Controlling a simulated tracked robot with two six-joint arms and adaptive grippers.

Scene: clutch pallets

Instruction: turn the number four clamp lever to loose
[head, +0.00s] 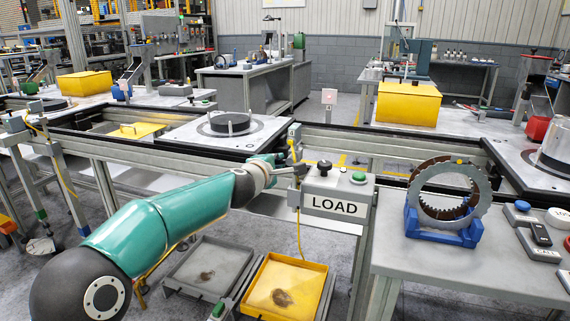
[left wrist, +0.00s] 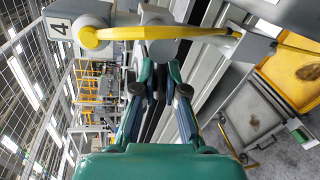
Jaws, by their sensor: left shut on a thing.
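The clamp lever (left wrist: 205,31) is a yellow bar with grey parts, running across the top of the left wrist view. A grey box with a "4" plate (left wrist: 59,28) stands at its left end. In the head view my left gripper (head: 284,172) is at the left side of the LOAD box (head: 336,190), where the lever is small and mostly hidden. I cannot read a loose mark. My right gripper is not in view.
The LOAD box carries a black knob (head: 323,168) and a green button (head: 358,177). A toothed ring in a blue stand (head: 440,229) is on the right bench. A grey tray (head: 178,284) and yellow tray (head: 262,312) lie below. A round disc on a pallet (head: 230,123) is behind.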

